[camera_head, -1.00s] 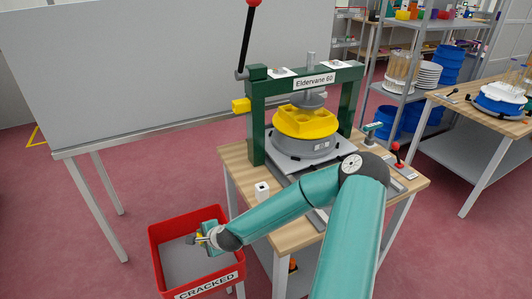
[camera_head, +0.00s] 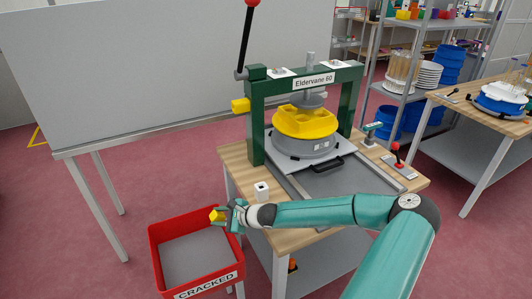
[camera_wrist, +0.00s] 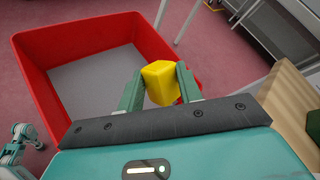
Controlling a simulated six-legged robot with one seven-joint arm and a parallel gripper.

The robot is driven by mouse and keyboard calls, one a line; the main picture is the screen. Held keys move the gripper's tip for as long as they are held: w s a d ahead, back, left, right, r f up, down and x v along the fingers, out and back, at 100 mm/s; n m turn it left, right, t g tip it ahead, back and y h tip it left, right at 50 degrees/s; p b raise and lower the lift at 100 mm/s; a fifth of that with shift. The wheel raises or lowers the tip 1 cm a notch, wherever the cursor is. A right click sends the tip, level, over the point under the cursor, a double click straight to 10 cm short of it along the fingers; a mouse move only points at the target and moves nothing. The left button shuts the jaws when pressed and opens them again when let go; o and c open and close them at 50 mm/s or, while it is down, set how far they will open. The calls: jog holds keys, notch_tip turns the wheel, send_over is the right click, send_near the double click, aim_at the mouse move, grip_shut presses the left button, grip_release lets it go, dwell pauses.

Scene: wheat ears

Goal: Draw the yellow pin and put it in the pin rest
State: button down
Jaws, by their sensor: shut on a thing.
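My gripper (camera_wrist: 158,92) is shut on a small yellow block-shaped piece (camera_wrist: 160,76), held between the fingertips. In the head view my gripper (camera_head: 226,215) holds this piece (camera_head: 217,215) over the back right part of the red bin. No shaft shows below it, so I cannot tell whether it is the pin. Another yellow block (camera_head: 241,105) sits at the left post of the green press (camera_head: 256,125). A small white block with a dark mark on top (camera_head: 262,188) stands at the table's left edge, near my wrist; it may be the pin rest.
The red bin (camera_head: 190,288) marked CRACKED looks empty and also fills the left of the wrist view (camera_wrist: 30,75). The press table (camera_head: 235,158) is right of it, holding a yellow mould (camera_head: 305,123) and a red-knobbed lever (camera_head: 396,150). A grey panel (camera_head: 150,60) stands behind.

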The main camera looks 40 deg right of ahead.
jog(key=s+d+r+m+t+y, duration=0.1)
jog(key=d+r+m+t, duration=0.1)
jog(key=d+r, duration=0.7)
jog(key=s+d+r+m+t+y, duration=0.2)
jog(key=d+r+m+t, duration=0.1)
jog(key=d+r, duration=0.6)
notch_tip(320, 180, up, 2)
jog(key=shift+s+d+r+m+y, duration=0.1)
jog(key=shift+s+d+m+y, duration=0.2)
jog(key=shift+m, duration=0.2)
jog(key=shift+f, duration=2.9)
jog(key=shift+f, duration=0.65)
jog(key=shift+f, duration=0.35)
jog(key=shift+f, duration=0.65)
jog(key=shift+f, duration=0.35)
